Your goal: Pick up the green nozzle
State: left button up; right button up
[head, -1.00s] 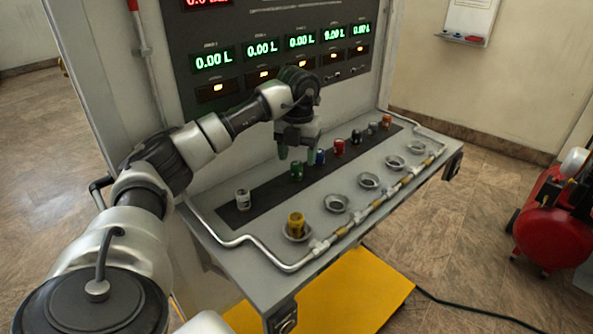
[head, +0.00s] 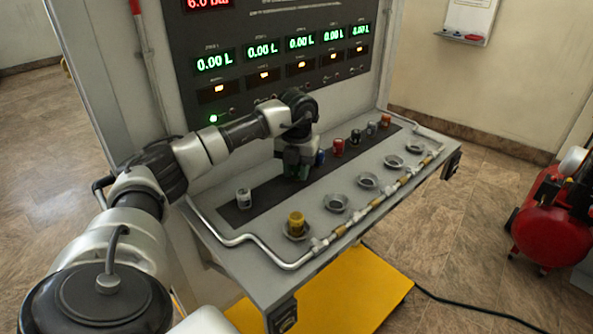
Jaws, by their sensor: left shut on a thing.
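The green nozzle (head: 295,173) stands on the dark strip of the panel's shelf, in the row of nozzles. My left gripper (head: 297,168) has come down over it from above and is shut on it, with the fingers at its sides. The gripper hides most of the nozzle; only a little green shows low between the fingers. The nozzle appears upright and still at the strip. My right gripper is not in view.
A blue nozzle (head: 320,157) is close to the gripper's right side, then a red nozzle (head: 338,148) and several others. A yellow nozzle (head: 296,222) sits in the front-left socket; other sockets (head: 336,202) are empty.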

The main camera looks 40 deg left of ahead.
pick_arm(q)
jog(key=shift+r, duration=0.1)
jog(key=shift+r, duration=0.25)
jog(key=r, duration=0.2)
jog(key=r+b, duration=0.1)
jog(key=shift+d+r, duration=0.25)
jog(key=shift+r, duration=0.1)
jog(key=s+d+r, duration=0.5)
jog(key=d+r, duration=0.1)
jog(key=d, duration=0.4)
jog(key=shift+r, duration=0.3)
